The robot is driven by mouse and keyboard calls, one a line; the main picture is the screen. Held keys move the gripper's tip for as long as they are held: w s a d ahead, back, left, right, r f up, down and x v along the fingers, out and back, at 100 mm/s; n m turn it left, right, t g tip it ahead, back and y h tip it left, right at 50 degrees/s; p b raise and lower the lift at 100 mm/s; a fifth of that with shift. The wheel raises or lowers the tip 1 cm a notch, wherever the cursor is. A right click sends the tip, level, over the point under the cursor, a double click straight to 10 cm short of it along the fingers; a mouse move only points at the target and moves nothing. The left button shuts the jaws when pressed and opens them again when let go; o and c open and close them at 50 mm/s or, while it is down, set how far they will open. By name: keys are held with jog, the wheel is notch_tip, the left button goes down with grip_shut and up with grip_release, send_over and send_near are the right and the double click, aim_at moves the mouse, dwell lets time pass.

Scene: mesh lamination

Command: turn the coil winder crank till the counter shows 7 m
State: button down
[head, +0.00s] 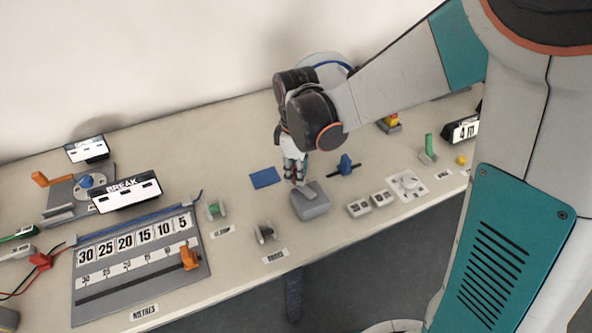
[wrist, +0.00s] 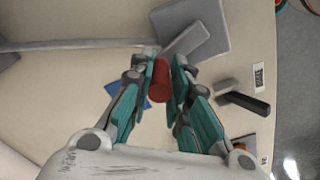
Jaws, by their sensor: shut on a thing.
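The counter display (head: 462,130) at the right of the bench in the head view reads "4 m". My gripper (head: 296,178) is at the top of a grey box (head: 312,207) near the bench's front edge. In the wrist view my gripper (wrist: 165,68) is shut on a red cylindrical crank handle (wrist: 160,82), one finger on each side. A grey crank arm (wrist: 186,42) runs from beside the handle over a grey square body (wrist: 205,20).
A blue pad (head: 265,178) lies left of the box and a blue-knobbed part (head: 346,164) behind it. Small labelled blocks (head: 370,203) and a white dial plate (head: 407,186) stand to the right.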

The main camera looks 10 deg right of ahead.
jog(key=shift+w+d, duration=0.1)
jog(key=d+m, duration=0.1)
jog(key=m, duration=0.3)
jog(key=d+m, duration=0.2)
jog(key=m, duration=0.2)
jog(key=d+m, duration=0.2)
jog(key=m, duration=0.3)
jog(key=shift+w+d, duration=0.1)
jog(key=shift+d, duration=0.1)
jog(key=shift+s+d+m, duration=0.25)
jog(key=shift+m, duration=0.6)
jog(key=shift+s+d+m, duration=0.25)
jog(key=shift+d+m, duration=0.05)
jog(key=shift+m, duration=0.5)
jog(key=shift+s+d+m, duration=0.25)
jog(key=shift+m, duration=0.6)
jog(key=c, duration=1.5)
grip_release()
